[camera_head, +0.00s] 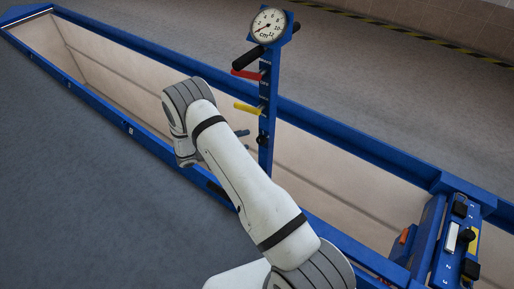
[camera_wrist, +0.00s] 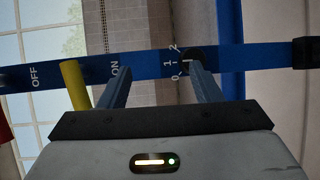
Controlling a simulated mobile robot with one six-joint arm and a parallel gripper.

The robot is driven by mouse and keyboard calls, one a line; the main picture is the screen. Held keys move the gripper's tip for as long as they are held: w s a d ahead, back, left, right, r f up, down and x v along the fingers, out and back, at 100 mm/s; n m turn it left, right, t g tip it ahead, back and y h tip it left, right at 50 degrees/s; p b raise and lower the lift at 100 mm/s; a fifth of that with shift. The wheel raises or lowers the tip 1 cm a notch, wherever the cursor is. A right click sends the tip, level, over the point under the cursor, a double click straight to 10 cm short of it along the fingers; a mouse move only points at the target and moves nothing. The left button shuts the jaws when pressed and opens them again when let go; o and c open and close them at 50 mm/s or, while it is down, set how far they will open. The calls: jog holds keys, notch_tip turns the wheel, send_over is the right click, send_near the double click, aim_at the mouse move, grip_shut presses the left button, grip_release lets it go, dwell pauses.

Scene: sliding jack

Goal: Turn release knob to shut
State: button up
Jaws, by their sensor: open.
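The release knob appears to be the small black knob (camera_head: 263,139) low on the blue upright post (camera_head: 268,120). In the wrist view the black knob (camera_wrist: 196,53) sits beside marks 0, 1 and 2, partly hidden behind the tip of the right finger. My gripper (camera_head: 243,140) is open and just left of the post, pointing at it. In the wrist view my gripper (camera_wrist: 160,70) has its fingers spread, with the knob at the right fingertip rather than midway between them. I cannot tell whether that finger touches it.
A yellow lever (camera_head: 247,108) and a red lever (camera_head: 246,74) stick out above the knob. In the wrist view the yellow lever (camera_wrist: 74,85) stands close left of my left finger. A round gauge (camera_head: 269,24) tops the post. An open pit (camera_head: 110,65) lies behind the blue rail.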

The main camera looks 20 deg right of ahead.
jog(key=t, duration=0.2)
send_near(258, 142)
jog(key=d, duration=0.1)
jog(key=shift+n+h, duration=0.4)
jog(key=d, duration=0.3)
jog(key=w+d+b, duration=0.1)
jog(key=d, duration=0.3)
jog(key=shift+w+d+f, duration=0.2)
jog(key=shift+w+d, duration=0.05)
jog(key=shift+d, duration=0.1)
